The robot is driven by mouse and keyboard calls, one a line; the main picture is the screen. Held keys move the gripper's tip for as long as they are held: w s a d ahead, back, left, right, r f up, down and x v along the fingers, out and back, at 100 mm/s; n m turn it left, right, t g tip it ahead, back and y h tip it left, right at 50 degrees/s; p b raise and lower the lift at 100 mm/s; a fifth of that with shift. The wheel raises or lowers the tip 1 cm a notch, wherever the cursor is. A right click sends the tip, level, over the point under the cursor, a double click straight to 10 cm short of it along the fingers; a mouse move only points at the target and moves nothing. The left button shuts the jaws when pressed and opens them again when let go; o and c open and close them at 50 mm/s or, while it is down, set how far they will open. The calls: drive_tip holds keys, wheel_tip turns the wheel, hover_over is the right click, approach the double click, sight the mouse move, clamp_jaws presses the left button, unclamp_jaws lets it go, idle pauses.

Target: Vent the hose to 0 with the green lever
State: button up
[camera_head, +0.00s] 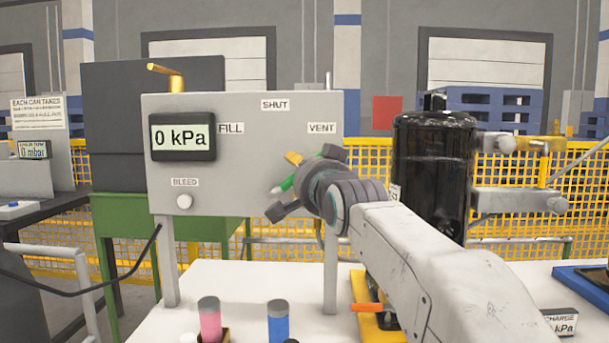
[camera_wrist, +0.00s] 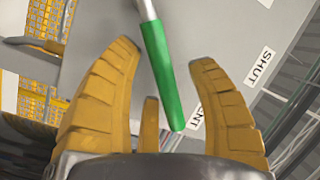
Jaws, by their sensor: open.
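The grey panel (camera_head: 250,130) has a display (camera_head: 182,138) reading 0 kPa and labels FILL, SHUT, VENT (camera_head: 322,128) and BLEED. The green lever (camera_head: 287,184) shows only in part in the head view, mostly hidden by my gripper (camera_head: 306,166). In the wrist view the green lever (camera_wrist: 158,75) runs between the yellow fingers of my gripper (camera_wrist: 166,52), which are open around it with gaps on both sides. The lever's green end lies beside the VENT label (camera_wrist: 196,112), which is partly covered. The SHUT label (camera_wrist: 258,67) is farther right.
A round white knob (camera_head: 184,201) sits under BLEED. A black tank (camera_head: 434,170) stands right of the panel. Pink (camera_head: 210,320) and blue (camera_head: 278,323) cylinders stand on the white table (camera_head: 250,280) in front. A yellow mesh fence runs behind.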

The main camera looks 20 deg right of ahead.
drive_tip(key=shift+o, duration=0.3)
clamp_jaws()
idle(0.3)
